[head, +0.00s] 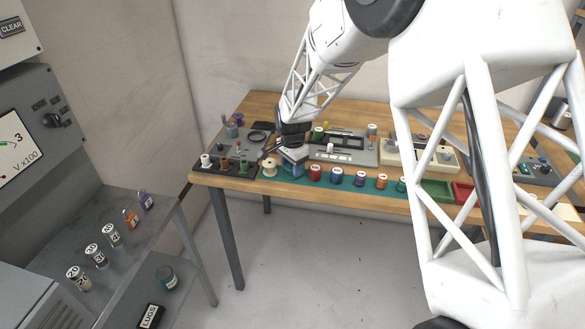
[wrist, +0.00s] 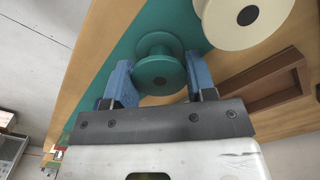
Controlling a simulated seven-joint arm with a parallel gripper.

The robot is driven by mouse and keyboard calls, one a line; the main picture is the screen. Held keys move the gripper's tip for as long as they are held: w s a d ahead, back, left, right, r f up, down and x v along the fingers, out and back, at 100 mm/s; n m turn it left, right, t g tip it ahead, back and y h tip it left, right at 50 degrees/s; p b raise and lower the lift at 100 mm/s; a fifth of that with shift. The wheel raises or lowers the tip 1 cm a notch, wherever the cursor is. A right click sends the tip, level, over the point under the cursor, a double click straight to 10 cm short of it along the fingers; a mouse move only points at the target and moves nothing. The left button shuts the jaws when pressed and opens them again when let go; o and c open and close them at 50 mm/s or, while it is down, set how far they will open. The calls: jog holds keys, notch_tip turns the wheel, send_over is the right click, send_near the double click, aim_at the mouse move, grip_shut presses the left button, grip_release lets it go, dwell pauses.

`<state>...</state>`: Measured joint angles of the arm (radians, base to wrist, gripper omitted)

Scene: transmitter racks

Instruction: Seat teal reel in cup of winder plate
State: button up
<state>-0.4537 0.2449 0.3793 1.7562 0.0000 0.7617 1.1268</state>
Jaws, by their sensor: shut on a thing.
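The teal reel (wrist: 158,68) shows in the wrist view between the two blue fingers of my gripper (wrist: 160,82). I cannot tell which is the winder plate, and no cup is clear.
A cream reel (wrist: 240,18) stands close beside the teal reel. A row of reels, including a red one (head: 315,173) and a blue one (head: 337,176), stands along the teal mat (head: 348,187). A brown tray (wrist: 268,92) is at right in the wrist view.

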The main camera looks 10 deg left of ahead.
jog(key=shift+r, duration=0.15)
jog(key=shift+r, duration=0.6)
jog(key=shift+s+d+r, duration=0.1)
jog(key=shift+s+r, duration=0.15)
jog(key=shift+r, duration=0.3)
jog(key=shift+s+d+r, duration=0.1)
jog(key=shift+s+r, duration=0.1)
jog(key=shift+r, duration=0.3)
jog(key=s+d+r, duration=0.1)
jog(key=s+d, duration=0.5)
jog(key=s, duration=0.7)
jog(key=shift+s+d+r, duration=0.2)
jog(key=shift+s, duration=0.1)
jog(key=shift+w+a, duration=0.1)
jog(key=shift+w, duration=0.05)
jog(key=w+a+r, duration=0.2)
jog(key=w+a, duration=1.3)
jog(key=w, duration=0.1)
jog(key=shift+w+a+r, duration=0.2)
jog(key=shift+a+r, duration=0.05)
jog(key=shift+a, duration=0.05)
jog(key=shift+w, duration=0.1)
